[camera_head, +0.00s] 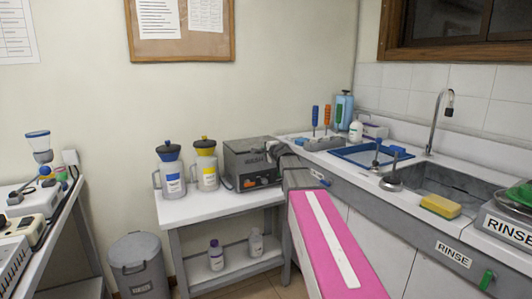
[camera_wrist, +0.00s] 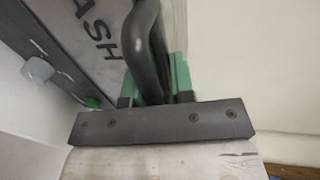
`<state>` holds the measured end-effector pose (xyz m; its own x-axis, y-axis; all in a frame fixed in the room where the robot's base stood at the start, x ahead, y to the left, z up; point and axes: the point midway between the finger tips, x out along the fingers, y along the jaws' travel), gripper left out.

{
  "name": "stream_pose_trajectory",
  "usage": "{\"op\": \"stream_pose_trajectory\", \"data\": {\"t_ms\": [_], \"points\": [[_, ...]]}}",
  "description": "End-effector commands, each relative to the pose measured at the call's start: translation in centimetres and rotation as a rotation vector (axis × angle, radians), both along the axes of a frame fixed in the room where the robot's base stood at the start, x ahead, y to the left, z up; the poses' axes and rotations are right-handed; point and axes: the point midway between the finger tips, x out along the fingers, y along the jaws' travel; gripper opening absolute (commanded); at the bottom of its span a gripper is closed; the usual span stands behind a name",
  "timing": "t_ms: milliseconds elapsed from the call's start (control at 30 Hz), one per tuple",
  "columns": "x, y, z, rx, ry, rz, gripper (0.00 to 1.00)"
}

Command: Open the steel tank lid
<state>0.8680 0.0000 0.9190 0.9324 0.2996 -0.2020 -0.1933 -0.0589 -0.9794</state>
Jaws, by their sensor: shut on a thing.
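The steel tank (camera_head: 256,172) is a grey box marked WASH on the low white table, left of the sink counter. Its lid (camera_head: 245,143) is on top; I cannot tell whether it is fully seated or slightly raised. In the wrist view a thick black handle (camera_wrist: 141,40) runs down between the green fingers of my gripper (camera_wrist: 156,82), which is shut on it. The tank (camera_wrist: 95,22) shows there at the left with the letters ASH. In the head view my gripper (camera_head: 280,150) is at the tank's right side, its fingers hard to make out.
Blue-lidded (camera_head: 171,172) and yellow-lidded (camera_head: 205,168) jugs stand left of the tank. The sink counter (camera_head: 345,172) is close on the right. Two bottles are on the lower shelf (camera_head: 232,264). A grey bin (camera_head: 138,262) stands on the floor at left.

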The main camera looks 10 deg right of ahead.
Motion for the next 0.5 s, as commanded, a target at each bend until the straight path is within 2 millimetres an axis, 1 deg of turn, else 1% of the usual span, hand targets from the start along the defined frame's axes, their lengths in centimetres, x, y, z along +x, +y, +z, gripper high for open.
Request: {"op": "stream_pose_trajectory", "data": {"t_ms": [33,67,500], "points": [[-0.23,0.03,-0.47,-0.004,0.011,0.006,0.00],[-0.24,0.03,-0.46,-0.005,0.013,0.006,0.00],[-0.29,0.03,0.43,-0.017,0.044,0.007,0.00]]}}
